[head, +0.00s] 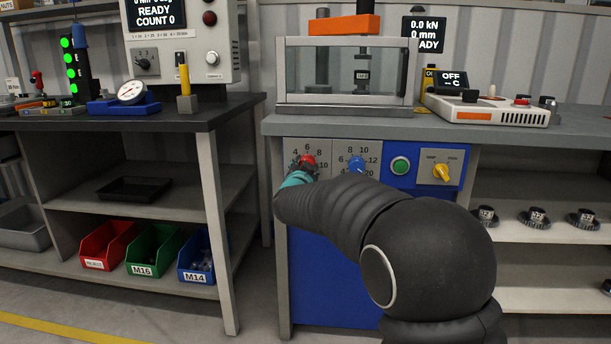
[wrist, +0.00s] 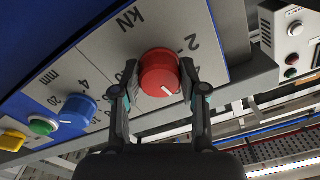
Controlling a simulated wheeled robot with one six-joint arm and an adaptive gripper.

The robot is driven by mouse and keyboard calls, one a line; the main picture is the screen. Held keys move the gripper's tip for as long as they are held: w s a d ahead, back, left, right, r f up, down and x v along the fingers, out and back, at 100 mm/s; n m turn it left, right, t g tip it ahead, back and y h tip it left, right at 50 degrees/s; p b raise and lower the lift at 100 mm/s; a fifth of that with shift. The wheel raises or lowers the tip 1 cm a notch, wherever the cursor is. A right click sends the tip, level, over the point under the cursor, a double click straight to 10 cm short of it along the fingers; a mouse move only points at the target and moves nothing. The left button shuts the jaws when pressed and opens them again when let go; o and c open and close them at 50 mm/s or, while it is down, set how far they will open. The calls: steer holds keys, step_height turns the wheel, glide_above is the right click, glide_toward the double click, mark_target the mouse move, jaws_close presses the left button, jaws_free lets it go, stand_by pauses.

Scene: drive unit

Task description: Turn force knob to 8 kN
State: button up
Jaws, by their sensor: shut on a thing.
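The red force knob (head: 307,160) sits on the grey kN dial plate at the left of the blue press front. In the wrist view the red knob (wrist: 159,72) fills the middle, with a white pointer line on its face. My gripper (wrist: 158,84) has one finger on each side of the knob and is shut on it. In the head view my gripper (head: 299,178) reaches the knob from below. Some kN numbers (head: 319,153) show around the knob, but the fingers hide others. I cannot tell exactly which number the pointer faces.
A blue mm knob (head: 357,164), a green button (head: 400,166) and a yellow switch (head: 441,172) sit to the right of the red knob. The press display (head: 424,35) reads 0.0 kN. The workbench (head: 480,128) overhangs the panel.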

steer(key=m+b, duration=0.5)
steer(key=m, duration=0.7)
steer(key=shift+a+r, duration=0.1)
stand_by(0.4)
steer(key=o, duration=1.1)
steer(key=shift+o, duration=0.2)
steer(key=s, duration=1.2)
steer(key=shift+a, duration=0.2)
